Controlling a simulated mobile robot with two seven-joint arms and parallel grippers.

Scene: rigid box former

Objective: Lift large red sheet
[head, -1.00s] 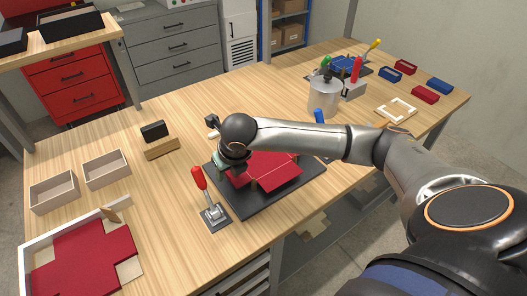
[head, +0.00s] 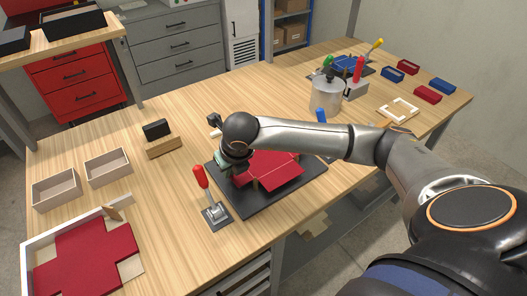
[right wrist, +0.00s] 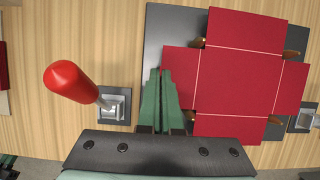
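A large red cross-shaped sheet (right wrist: 237,73) with pale crease lines lies over the black former plate (right wrist: 160,22), and it also shows in the head view (head: 270,169). Brown posts stand at its inner corners. My right gripper (right wrist: 161,72) is at the sheet's left flap, with its green fingers close together and the flap's edge apparently between them. In the head view my right gripper (head: 225,164) is partly hidden by its own wrist. I cannot tell whether the sheet is clear of the plate. My left gripper is not in view.
Another red cross sheet (head: 85,258) lies in a white-edged tray at lower left. Two open boxes (head: 108,167) and a metal pot (head: 327,94) stand farther off.

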